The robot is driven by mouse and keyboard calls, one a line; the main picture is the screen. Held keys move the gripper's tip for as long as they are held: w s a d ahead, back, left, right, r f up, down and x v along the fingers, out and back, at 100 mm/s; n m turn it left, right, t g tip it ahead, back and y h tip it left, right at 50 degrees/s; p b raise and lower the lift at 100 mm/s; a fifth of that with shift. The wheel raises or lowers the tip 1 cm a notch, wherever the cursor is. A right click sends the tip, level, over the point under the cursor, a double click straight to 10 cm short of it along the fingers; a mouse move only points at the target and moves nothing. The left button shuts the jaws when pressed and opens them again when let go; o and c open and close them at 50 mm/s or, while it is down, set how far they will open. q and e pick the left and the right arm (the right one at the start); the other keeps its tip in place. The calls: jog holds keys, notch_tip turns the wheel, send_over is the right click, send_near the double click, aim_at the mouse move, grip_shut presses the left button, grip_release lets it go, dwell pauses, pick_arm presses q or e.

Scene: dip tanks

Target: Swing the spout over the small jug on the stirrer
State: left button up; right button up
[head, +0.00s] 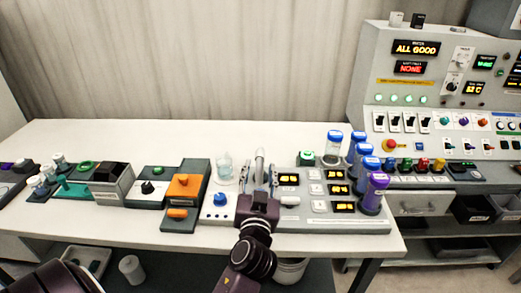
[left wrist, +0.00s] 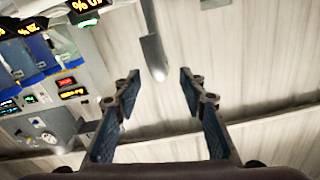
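The spout (head: 259,160) is a grey upright tube at the back of the grey panel. The small clear jug (head: 225,168) stands left of it on the stirrer (head: 212,212), a light unit with a blue knob. My left gripper (head: 258,172) is open, with its fingers on either side of the spout in the head view. In the left wrist view the spout (left wrist: 154,55) shows beyond and between the open fingertips (left wrist: 159,76); I cannot tell whether they touch it. The gripper hides the spout's lower part. My right gripper is not in view.
Right of the gripper, the panel (head: 330,222) has lit yellow displays and several blue- and purple-capped cylinders (head: 375,190). An orange-topped unit (head: 184,188) stands left of the stirrer. A tall control console (head: 430,90) is at right. The table's back strip (head: 130,135) is clear.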

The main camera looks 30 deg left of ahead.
aim_at(260, 160)
pick_arm(q)
jog(key=x, duration=0.2)
jog(key=p+x, duration=0.1)
jog(key=x, duration=0.1)
jog(key=shift+r, duration=0.2)
jog(key=shift+p+x, duration=0.5)
jog(key=shift+x, duration=1.05)
jog(key=shift+a+f, duration=0.1)
jog(key=shift+f, duration=0.15)
jog(key=c, duration=0.7)
jog(key=shift+c, duration=1.3)
grip_shut()
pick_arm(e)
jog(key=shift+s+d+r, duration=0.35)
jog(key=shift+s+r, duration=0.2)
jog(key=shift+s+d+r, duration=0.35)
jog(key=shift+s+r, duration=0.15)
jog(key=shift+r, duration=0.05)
